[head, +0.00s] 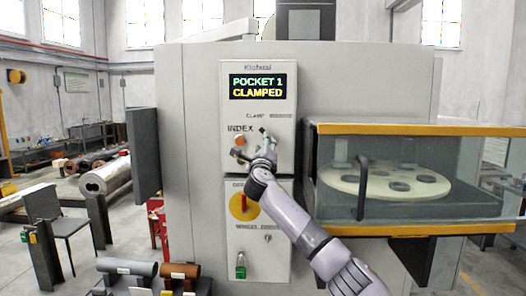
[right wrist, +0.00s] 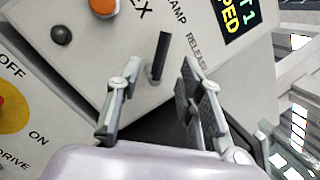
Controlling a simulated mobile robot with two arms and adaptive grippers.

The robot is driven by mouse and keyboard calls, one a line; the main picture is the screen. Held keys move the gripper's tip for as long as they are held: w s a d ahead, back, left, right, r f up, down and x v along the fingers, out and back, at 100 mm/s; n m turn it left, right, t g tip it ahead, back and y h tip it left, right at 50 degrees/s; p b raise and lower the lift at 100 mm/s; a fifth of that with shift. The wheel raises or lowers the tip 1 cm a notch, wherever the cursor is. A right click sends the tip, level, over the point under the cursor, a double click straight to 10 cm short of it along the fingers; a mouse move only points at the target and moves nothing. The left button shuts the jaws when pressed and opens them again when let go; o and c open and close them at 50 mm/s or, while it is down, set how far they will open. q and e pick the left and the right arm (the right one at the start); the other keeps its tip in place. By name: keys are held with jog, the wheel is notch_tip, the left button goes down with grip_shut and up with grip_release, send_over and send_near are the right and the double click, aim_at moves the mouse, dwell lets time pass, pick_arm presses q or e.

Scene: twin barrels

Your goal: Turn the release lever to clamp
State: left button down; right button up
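The release lever (right wrist: 160,56) is a short dark bar on the light control panel (right wrist: 105,55), seen in the right wrist view beside the CLAMP and RELEASE labels. My right gripper (right wrist: 160,72) is open, with one finger on each side of the lever and visible gaps between them. In the head view my right gripper (head: 252,145) is in front of the panel's middle and largely hides the lever. The display (head: 257,87) reads "POCKET 1 CLAMPED". My left gripper is not in view.
An orange INDEX button (head: 239,141) is close to the gripper. A red and yellow rotary switch (head: 244,206) and a green padlock (head: 240,265) are lower on the panel. A glass-sided case (head: 420,195) with a yellow rim and a round pocketed plate (head: 388,182) juts out at right.

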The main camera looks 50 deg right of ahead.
jog(key=shift+v, duration=1.55)
